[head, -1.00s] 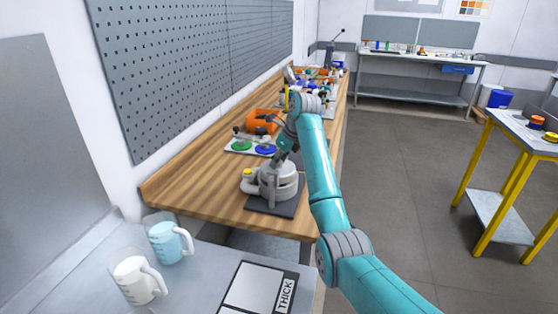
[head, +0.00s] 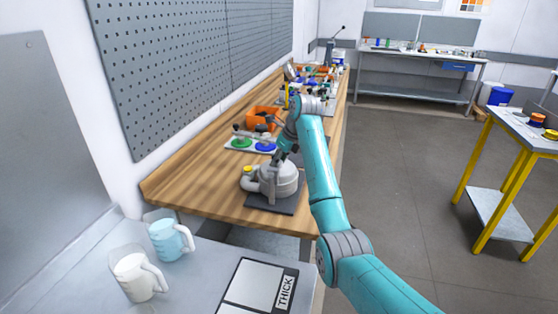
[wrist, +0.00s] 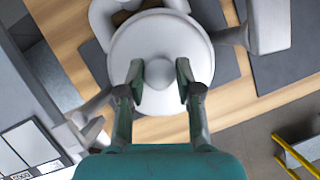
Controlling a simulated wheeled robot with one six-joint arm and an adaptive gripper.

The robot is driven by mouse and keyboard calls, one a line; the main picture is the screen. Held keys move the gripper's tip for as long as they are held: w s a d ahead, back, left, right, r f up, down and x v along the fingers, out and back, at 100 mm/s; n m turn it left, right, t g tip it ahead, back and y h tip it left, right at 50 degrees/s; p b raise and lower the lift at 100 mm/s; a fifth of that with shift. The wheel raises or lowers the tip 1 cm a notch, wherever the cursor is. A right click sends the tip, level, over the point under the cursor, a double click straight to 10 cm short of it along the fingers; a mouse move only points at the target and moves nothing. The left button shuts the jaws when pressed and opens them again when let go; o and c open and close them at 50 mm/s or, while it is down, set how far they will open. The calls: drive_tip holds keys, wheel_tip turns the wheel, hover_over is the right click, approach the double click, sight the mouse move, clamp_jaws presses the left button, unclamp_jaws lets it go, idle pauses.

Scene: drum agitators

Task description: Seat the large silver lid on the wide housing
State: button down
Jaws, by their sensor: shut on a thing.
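The large silver lid (wrist: 160,45) fills the middle of the wrist view as a pale round disc with a central knob (wrist: 162,73). My gripper (wrist: 161,84) has its two fingers on either side of the knob and is shut on it. In the head view the lid is at the top of the wide grey housing (head: 270,188), under my gripper (head: 284,152). The housing stands on a dark mat (head: 284,208) near the front of the wooden bench. The lid covers the housing's opening, and I cannot tell whether its rim is fully seated.
Behind the housing is a tray with a green disc (head: 241,142) and a blue disc (head: 266,146), with an orange bin (head: 262,119) beyond. Two jugs (head: 168,240) stand on the near grey table. Bare wood (head: 195,190) lies left of the housing.

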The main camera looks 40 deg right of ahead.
idle(0.4)
drive_tip(key=c, duration=0.7)
unclamp_jaws()
drive_tip(key=shift+f, duration=0.1)
drive_tip(key=shift+f, duration=0.1)
drive_tip(key=v, duration=0.7)
drive_tip(key=shift+s+r, duration=0.1)
drive_tip(key=shift+r, duration=0.25)
